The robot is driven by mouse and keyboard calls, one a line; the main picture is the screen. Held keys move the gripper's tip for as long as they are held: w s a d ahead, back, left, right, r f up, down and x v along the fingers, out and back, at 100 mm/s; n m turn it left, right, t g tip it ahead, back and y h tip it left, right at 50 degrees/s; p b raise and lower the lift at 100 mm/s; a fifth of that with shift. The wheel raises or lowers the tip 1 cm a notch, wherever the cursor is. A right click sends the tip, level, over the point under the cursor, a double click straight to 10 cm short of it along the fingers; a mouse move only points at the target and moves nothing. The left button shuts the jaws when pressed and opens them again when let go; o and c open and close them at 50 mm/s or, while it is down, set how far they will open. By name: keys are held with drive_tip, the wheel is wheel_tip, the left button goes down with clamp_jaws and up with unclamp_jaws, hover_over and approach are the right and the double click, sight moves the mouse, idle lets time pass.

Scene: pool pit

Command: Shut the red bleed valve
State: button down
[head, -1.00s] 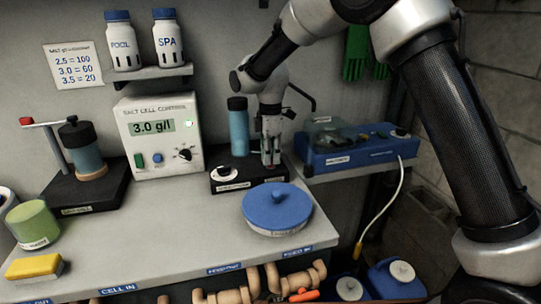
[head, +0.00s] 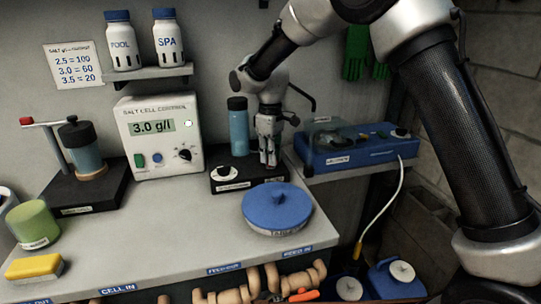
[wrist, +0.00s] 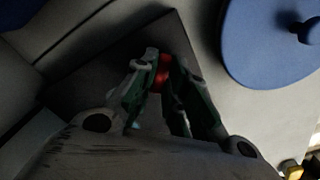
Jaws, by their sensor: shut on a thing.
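My gripper (head: 269,160) points down over the right part of a black base block behind the blue lid on the bench. It is shut on a small red piece, which I take to be the red bleed valve (wrist: 163,75). In the wrist view it shows between the two fingertips. The fingers hide most of it, so its turn position cannot be read. The black block (head: 228,185) also carries a white round knob (head: 226,172) and a blue cylinder (head: 238,128).
A round blue lid (head: 277,205) lies just in front. The salt cell control box (head: 160,137) is to the left, and a blue device (head: 358,152) stands on a shelf to the right. Pipes (head: 250,290) run below the bench edge. The middle bench top is clear.

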drive_tip(key=m, duration=0.8)
drive_tip(key=shift+m, duration=0.6)
drive_tip(key=c, duration=1.4)
unclamp_jaws()
drive_tip(key=shift+c, duration=0.2)
drive_tip(key=shift+r, duration=0.1)
wheel_tip(320, 180, up, 12)
